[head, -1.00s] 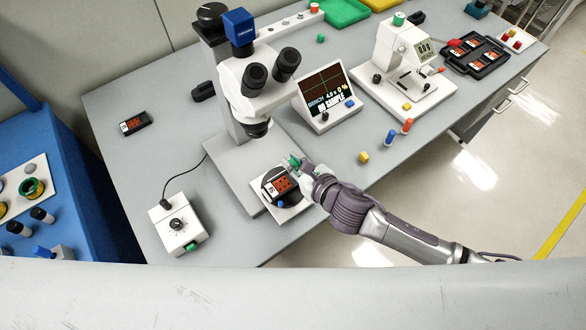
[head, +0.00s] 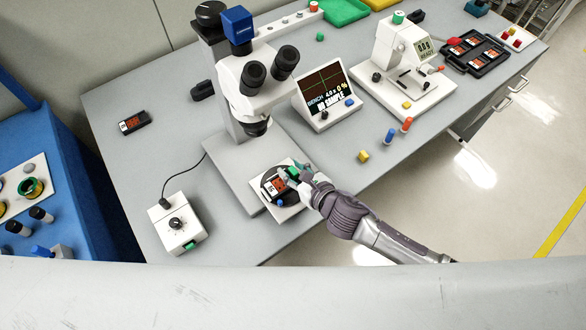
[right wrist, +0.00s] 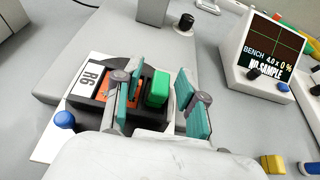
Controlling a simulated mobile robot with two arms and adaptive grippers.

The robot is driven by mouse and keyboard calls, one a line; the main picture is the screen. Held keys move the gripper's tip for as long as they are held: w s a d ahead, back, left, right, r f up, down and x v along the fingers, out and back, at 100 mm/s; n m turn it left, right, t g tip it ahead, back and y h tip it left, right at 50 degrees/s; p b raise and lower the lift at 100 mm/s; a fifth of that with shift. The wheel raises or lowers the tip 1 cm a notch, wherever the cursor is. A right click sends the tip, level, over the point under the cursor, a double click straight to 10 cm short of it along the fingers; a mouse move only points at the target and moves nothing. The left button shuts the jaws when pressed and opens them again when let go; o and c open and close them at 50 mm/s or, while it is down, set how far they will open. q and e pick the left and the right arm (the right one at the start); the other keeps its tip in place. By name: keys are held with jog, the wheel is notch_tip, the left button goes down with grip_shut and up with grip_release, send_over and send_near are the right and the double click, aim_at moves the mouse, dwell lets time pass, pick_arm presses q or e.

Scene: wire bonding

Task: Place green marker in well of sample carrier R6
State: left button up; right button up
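The sample carrier (right wrist: 90,82), labelled R6, has orange wells and a dark frame. It lies on the round stage under the microscope and also shows in the head view (head: 270,190). The green marker (right wrist: 158,88) is a small block at the carrier's right part in the right wrist view, between my right gripper's teal fingers. My right gripper (right wrist: 163,98) is open, with gaps visible on both sides of the marker. In the head view the right gripper (head: 298,174) is over the carrier's right side. Whether the marker sits fully in a well is hidden. My left gripper is not in view.
The microscope (head: 252,85) stands just behind the stage. A display (head: 325,98) reading NO SAMPLE is to its right. A control box (head: 180,226) stands left; the front-left bench is mostly clear.

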jog(key=shift+r, duration=0.15)
jog(key=b+v, duration=0.1)
jog(key=v, duration=1.1)
